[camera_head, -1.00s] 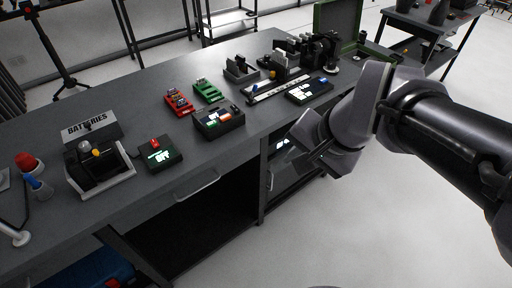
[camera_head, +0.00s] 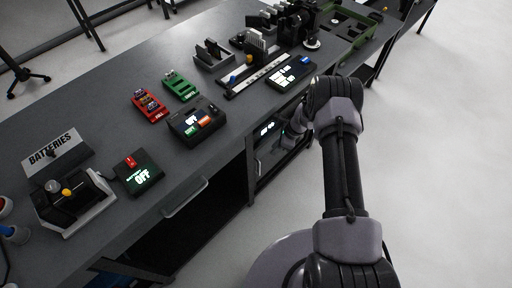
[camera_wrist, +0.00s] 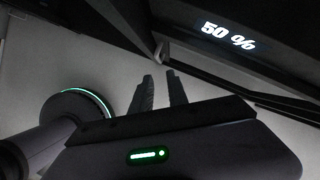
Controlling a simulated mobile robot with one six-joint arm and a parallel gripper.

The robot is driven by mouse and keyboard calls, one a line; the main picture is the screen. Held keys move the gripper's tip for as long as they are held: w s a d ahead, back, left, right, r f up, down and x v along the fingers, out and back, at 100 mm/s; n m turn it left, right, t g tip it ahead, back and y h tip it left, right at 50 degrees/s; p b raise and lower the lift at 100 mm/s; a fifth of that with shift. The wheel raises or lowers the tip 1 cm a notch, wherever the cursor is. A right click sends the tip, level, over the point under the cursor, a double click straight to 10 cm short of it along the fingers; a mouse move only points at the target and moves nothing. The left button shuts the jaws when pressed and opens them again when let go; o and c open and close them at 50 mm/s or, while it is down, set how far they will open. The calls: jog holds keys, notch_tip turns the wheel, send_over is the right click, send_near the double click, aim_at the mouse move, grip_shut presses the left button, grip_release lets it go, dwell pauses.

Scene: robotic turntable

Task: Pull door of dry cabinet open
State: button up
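The dry cabinet (camera_head: 265,152) is under the workbench, with a lit display on its upper front. In the wrist view its display (camera_wrist: 228,36) reads "50 %" at the upper right. A small pale curved piece (camera_wrist: 158,50), which looks like the door handle, shows just beyond my fingertips. My gripper (camera_wrist: 159,76) has its two fingers apart with nothing visible between them. In the head view my arm reaches down at the bench's front edge, and my gripper is beside the cabinet front, partly hidden. The door looks shut, though much of it is hidden or dark.
The workbench (camera_head: 110,110) carries a red tray (camera_head: 150,106), a green tray (camera_head: 181,87), a battery tester and several devices near its front edge. A drawer handle (camera_head: 185,198) sticks out left of the cabinet. The floor (camera_head: 440,150) to the right is clear.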

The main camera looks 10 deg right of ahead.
jog(key=b+x, duration=0.7)
jog(key=x, duration=1)
jog(key=shift+s+f+b, duration=0.35)
jog(key=shift+b, duration=0.05)
jog(key=shift+a, duration=0.1)
grip_shut()
dwell(0.4)
